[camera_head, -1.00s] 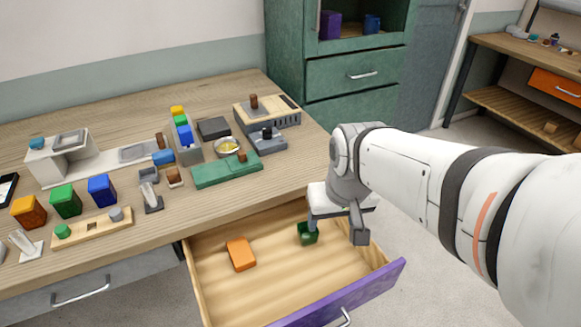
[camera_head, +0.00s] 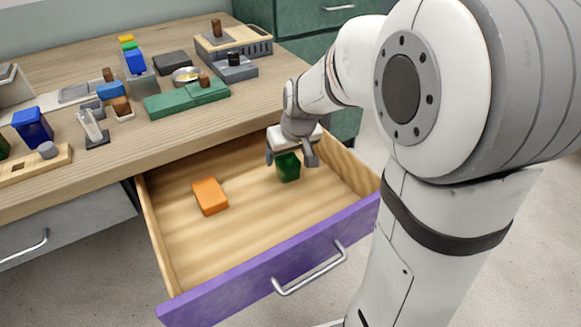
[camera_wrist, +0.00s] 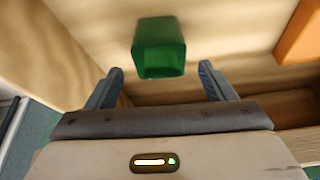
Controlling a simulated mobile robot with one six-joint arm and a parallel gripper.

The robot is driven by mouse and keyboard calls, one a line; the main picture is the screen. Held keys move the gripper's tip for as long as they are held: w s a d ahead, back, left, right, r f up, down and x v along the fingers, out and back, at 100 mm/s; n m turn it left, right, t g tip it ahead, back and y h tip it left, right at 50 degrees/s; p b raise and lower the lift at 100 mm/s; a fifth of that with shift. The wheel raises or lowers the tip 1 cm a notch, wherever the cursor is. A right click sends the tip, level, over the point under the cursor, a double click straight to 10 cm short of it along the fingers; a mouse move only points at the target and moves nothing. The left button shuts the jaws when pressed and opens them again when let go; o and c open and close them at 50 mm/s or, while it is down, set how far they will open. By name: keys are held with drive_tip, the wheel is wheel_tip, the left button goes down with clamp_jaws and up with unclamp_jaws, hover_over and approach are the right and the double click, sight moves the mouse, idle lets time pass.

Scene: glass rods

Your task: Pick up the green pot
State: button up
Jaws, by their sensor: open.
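The green pot (camera_head: 288,167) stands in the open drawer, toward its back right part. In the wrist view the green pot (camera_wrist: 159,47) lies ahead of the fingertips, roughly centred between them, with its square hollow opening showing. My gripper (camera_head: 292,158) is over the drawer, right at the pot in the head view, with its fingers apart and nothing held. In the wrist view my gripper (camera_wrist: 162,72) shows both fingers spread, and the pot is beyond their tips. The exact height gap between fingers and pot is hard to tell.
The drawer (camera_head: 262,262) has a purple front and wooden walls. An orange block (camera_head: 210,196) lies left of the pot. The wooden table (camera_head: 70,185) above holds several items, including a green case (camera_head: 188,99). The drawer's front floor is clear.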

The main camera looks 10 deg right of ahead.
sight(286, 163)
drive_tip(key=b+x, duration=0.1)
drive_tip(key=x, duration=0.1)
drive_tip(key=b+x, duration=0.1)
drive_tip(key=x, duration=0.2)
drive_tip(key=shift+s+f, duration=0.2)
drive_tip(key=shift+r, duration=0.1)
drive_tip(key=shift+c, duration=0.5)
drive_tip(key=c, duration=1)
drive_tip(key=shift+r, duration=0.1)
